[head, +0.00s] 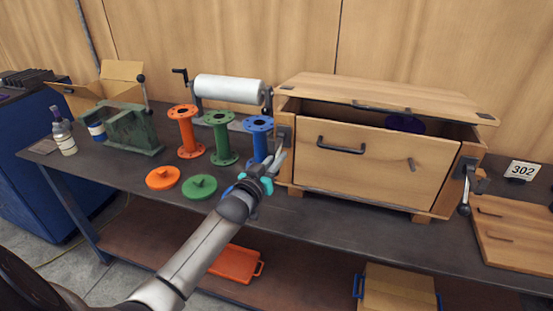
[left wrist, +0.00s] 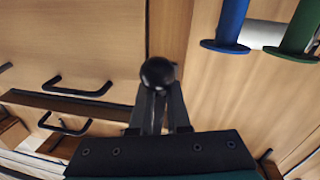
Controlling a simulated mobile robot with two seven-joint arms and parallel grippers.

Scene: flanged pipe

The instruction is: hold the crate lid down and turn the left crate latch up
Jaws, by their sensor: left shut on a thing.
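The wooden crate (head: 372,165) stands on the bench, with its lid (head: 350,88) above it. A dark gap shows between the lid's front edge and the front panel, and a dark blue round part (head: 405,123) shows inside. My left gripper (head: 275,165) is at the crate's front left edge, shut on the left crate latch. The latch's black ball knob (left wrist: 157,74) shows at the fingertips in the left wrist view; the gripper hides most of its handle in the head view. The right latch (head: 465,192) hangs down, knob lowest. My right gripper is not in view; nothing visible presses the lid.
Orange (head: 186,133), green (head: 220,138) and blue (head: 258,138) flanged pipes stand left of the crate. Orange (head: 163,178) and green (head: 200,187) discs lie in front. A white roll (head: 228,89) stands behind. A wooden board (head: 510,235) lies at the right.

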